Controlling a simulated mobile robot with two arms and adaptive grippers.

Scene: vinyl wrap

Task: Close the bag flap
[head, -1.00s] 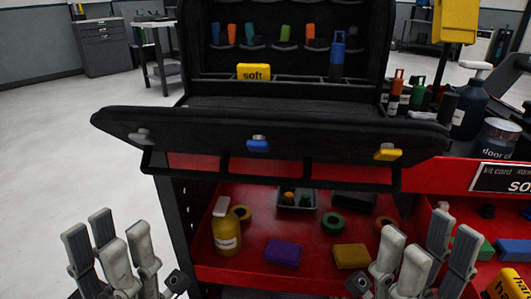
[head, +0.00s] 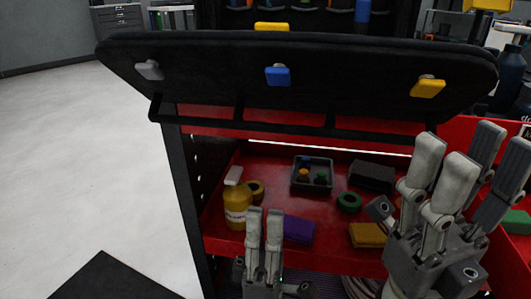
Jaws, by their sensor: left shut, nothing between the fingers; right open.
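The black bag flap (head: 340,85) hangs open toward me over the red cart, its front edge spanning most of the head view. It carries a grey tab (head: 149,69), a blue tab (head: 278,76) and a yellow tab (head: 428,87). My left gripper (head: 264,212) is shut and empty, below the flap and in front of the purple block. My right gripper (head: 470,150) is open and empty, its fingers near the flap's lower right edge; I cannot tell whether they touch it. The upright bag body (head: 405,20) behind the flap is mostly cut off at the top.
A red tray (head: 270,172) under the flap holds a yellow bottle (head: 237,208), a purple block (head: 299,231), a yellow block (head: 368,235), a green tape roll (head: 349,201) and a small grey bin (head: 300,186). A dark blue bottle (head: 510,78) stands at right.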

